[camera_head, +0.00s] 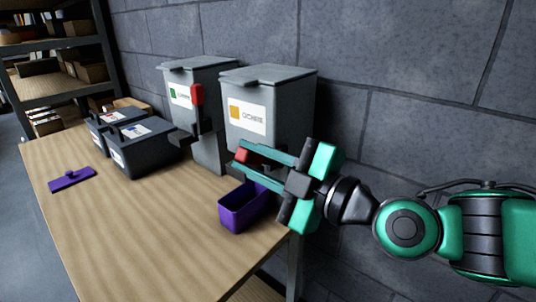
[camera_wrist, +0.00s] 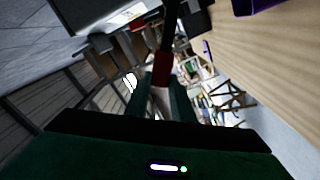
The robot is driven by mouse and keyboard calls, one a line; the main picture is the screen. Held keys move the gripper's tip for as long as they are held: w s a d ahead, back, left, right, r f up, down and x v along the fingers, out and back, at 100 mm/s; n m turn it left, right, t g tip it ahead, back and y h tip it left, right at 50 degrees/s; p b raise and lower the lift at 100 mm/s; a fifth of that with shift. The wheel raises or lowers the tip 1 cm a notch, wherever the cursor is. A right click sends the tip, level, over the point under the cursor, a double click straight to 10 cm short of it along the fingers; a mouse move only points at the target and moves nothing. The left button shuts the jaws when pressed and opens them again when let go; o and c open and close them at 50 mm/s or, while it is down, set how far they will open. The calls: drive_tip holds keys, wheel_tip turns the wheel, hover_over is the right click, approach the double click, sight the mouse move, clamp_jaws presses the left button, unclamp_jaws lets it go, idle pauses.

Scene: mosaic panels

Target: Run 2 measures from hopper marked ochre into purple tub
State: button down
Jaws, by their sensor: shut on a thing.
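The ochre hopper (camera_head: 288,105) is a grey lidded bin against the wall, with an orange square on its white label. My gripper (camera_head: 246,157) is in front of its lower part, shut on the red lever handle (camera_head: 249,155). The red handle also shows between my fingers in the wrist view (camera_wrist: 162,69). The purple tub (camera_head: 240,212) stands open on the table below the hopper's front, under my gripper. Its inside bottom is hidden, so I cannot tell what it holds. A purple lid (camera_head: 72,179) lies flat at the table's left.
A second grey hopper (camera_head: 207,132) with a green label and a raised red handle (camera_head: 197,94) stands to the left. Two dark lidded bins (camera_head: 140,155) (camera_head: 104,126) stand further left. The table (camera_head: 150,220) is clear in front.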

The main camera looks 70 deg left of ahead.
drive_tip(key=shift+s+f, duration=0.1)
drive_tip(key=shift+f, duration=0.05)
drive_tip(key=c, duration=1.5)
unclamp_jaws()
drive_tip(key=v, duration=1.1)
